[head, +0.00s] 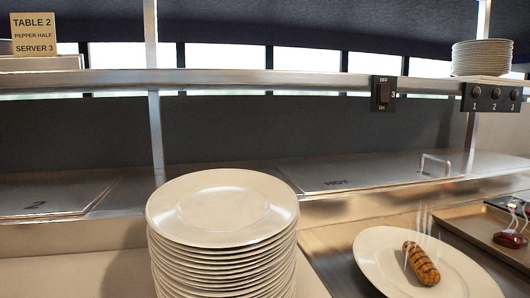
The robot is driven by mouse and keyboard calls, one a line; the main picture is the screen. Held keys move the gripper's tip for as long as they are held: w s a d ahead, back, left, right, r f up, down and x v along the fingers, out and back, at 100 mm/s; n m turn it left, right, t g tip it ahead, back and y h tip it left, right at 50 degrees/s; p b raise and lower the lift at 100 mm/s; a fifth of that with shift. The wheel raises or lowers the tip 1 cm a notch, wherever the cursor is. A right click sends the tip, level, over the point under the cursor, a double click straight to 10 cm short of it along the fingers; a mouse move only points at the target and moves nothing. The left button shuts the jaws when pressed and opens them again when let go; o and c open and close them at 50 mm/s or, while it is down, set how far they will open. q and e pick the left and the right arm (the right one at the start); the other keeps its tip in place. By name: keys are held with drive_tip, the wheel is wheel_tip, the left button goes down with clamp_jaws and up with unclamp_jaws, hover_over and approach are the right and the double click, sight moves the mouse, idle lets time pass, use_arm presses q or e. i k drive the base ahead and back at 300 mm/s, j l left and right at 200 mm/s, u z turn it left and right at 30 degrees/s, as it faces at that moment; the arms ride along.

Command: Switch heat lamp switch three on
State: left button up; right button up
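A dark switch plate (383,93) is mounted on the front of the metal shelf rail, right of centre. It is marked OFF at the top, ON at the bottom, and 3 at its right side. Its small black rocker is too small to tell which way it is set. Neither of my grippers shows in the head view.
A tall stack of white plates (222,212) stands in front at centre. A white plate (369,249) with a grilled sausage (421,263) is at lower right, near a metal tray (478,221). A panel (492,97) with knobs 1, 2, 3 hangs right of the switch, below stacked plates (482,58).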

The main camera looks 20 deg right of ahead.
sight(383, 91)
drive_tip(key=z, duration=1.3)
drive_tip(key=k+l+u, duration=0.15)
drive_tip(key=u, duration=0.35)
